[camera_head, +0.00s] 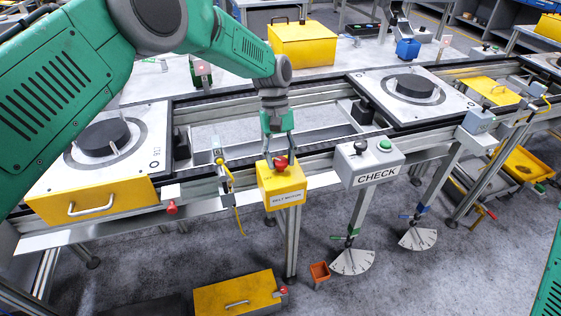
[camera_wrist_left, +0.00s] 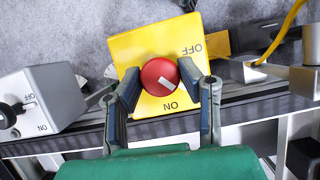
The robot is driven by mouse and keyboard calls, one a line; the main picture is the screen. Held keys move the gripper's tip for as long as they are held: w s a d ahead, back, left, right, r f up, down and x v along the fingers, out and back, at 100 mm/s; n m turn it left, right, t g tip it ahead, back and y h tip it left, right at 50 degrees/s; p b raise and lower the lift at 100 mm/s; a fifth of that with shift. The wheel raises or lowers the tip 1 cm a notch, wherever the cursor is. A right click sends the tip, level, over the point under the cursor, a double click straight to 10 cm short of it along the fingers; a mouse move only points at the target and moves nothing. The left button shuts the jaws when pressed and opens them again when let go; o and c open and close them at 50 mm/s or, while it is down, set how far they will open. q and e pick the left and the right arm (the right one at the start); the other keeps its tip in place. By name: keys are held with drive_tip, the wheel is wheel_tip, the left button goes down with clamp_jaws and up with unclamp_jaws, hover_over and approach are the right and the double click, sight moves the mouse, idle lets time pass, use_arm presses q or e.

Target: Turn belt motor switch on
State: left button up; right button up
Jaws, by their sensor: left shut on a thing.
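The belt motor switch box (camera_head: 282,190) is yellow and hangs on the front rail of the conveyor, labelled "BELT MOTOR". Its red knob (camera_head: 280,163) is on top. In the wrist view the knob (camera_wrist_left: 153,68) sits on the yellow face (camera_wrist_left: 128,48), with "OFF" at upper right and "ON" below. The knob's white mark slants toward the lower right, between the two words. My left gripper (camera_head: 279,151) comes from above, its fingers (camera_wrist_left: 160,86) on both sides of the knob, shut on it. My right gripper is out of view.
A grey CHECK box (camera_head: 371,167) with a green button stands to the right on the rail. Pallets with black discs lie left (camera_head: 65,158) and right (camera_head: 432,98). A yellow drawer (camera_head: 92,202) is at left, and a yellow cable (camera_head: 238,210) hangs beside the switch.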

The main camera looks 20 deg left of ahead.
use_arm(q)
drive_tip(key=m, duration=0.1)
drive_tip(key=m+y, duration=0.1)
drive_tip(key=m, duration=0.1)
drive_tip(key=m+b, duration=0.1)
drive_tip(key=shift+w+d+r+m+y, duration=0.1)
drive_tip(key=shift+w+r+m+y, duration=0.05)
drive_tip(key=shift+w+m+y, duration=0.2)
drive_tip(key=shift+r+m+y, duration=0.1)
drive_tip(key=shift+m+y, duration=0.65)
drive_tip(key=shift+m, duration=1)
drive_tip(key=o, duration=1.1)
drive_tip(key=shift+o, duration=0.2)
drive_tip(key=shift+d+b, duration=0.1)
drive_tip(key=shift+b, duration=0.2)
drive_tip(key=shift+f, duration=0.2)
drive_tip(key=shift+r, duration=0.15)
drive_tip(key=shift+w+r, duration=0.15)
drive_tip(key=shift+r, duration=0.2)
drive_tip(key=v, duration=0.6)
drive_tip(key=shift+w, duration=0.3)
